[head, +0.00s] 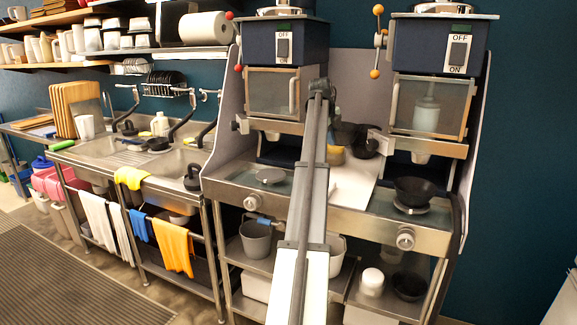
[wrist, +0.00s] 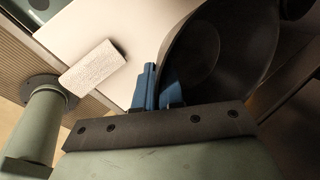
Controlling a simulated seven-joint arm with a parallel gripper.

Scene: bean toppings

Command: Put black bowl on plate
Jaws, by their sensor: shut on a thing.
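In the wrist view my gripper (wrist: 160,88) has its blue fingers closed on the rim of a large black bowl (wrist: 215,55), which is tilted and partly cut off by the picture edge. In the head view my arm hides much of this area, and I cannot clearly make out the gripper among the dark shapes behind it. Another black bowl (head: 414,188) rests over a round metal plate (head: 411,208) below the right dispenser. A bare round metal plate (head: 270,176) lies on the left counter below the left dispenser.
A white board (head: 352,182) lies between the two dispenser stations. The left dispenser (head: 272,92) and right dispenser (head: 428,105) overhang the counter. A grey divider rises at the left side. Buckets and a black bowl (head: 408,285) sit on the lower shelves. A sink stands at left.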

